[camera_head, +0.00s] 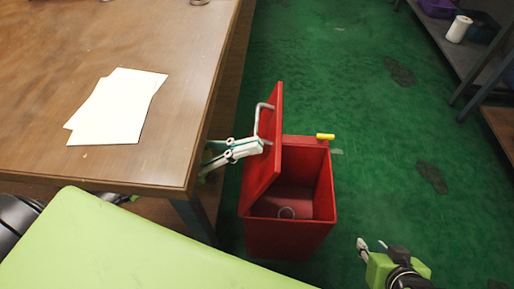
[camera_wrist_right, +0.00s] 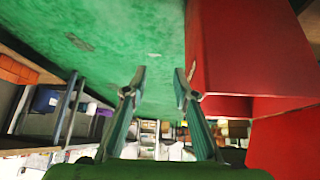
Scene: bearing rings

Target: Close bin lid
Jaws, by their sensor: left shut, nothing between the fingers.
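The red bin (camera_head: 290,238) stands on the green floor beside the table. Its red lid (camera_head: 268,168) is open, standing steeply tilted on the left side of the bin. A pale metal handle (camera_head: 257,120) is on the lid's outer face. My left gripper (camera_head: 262,147) is shut and empty at the lower end of this handle, against or very near the lid; exact contact is unclear. My right gripper (camera_head: 371,243) is open and empty, right of the bin and apart from it. In the right wrist view its open fingers (camera_wrist_right: 160,82) show left of the red bin (camera_wrist_right: 245,50).
A ring (camera_head: 286,212) lies inside the bin. The wooden table (camera_head: 180,100) with white papers (camera_head: 118,106) is at left. A shelf (camera_head: 470,60) stands at upper right.

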